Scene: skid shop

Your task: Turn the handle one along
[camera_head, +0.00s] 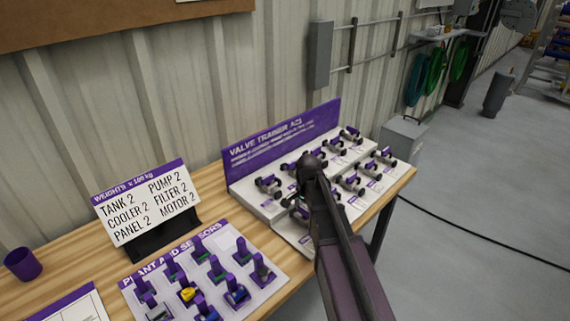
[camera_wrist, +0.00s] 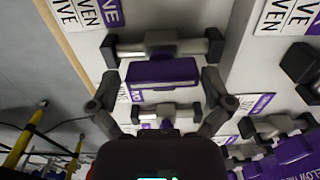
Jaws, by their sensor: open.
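The valve trainer (camera_head: 282,147) is a stepped white board with a purple headed back panel, carrying rows of small grey and dark valves. My arm reaches over its middle and hides some valves in the head view. In the wrist view my gripper (camera_wrist: 160,88) is open, with one finger on each side of a purple bar handle (camera_wrist: 162,73). The handle sits on a grey valve body (camera_wrist: 160,47) with dark ends and lies across the picture, between the fingertips. I cannot tell whether the fingers touch it. Another valve (camera_wrist: 150,113) shows between the fingers, nearer the palm.
More valves (camera_wrist: 275,125) and a dark block (camera_wrist: 302,68) are close on the right in the wrist view. On the wooden bench (camera_head: 205,180) stand a weights sign (camera_head: 150,200), a plant and sensors board (camera_head: 272,278) and a purple cup (camera_head: 22,263). Open floor (camera_head: 480,190) lies right.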

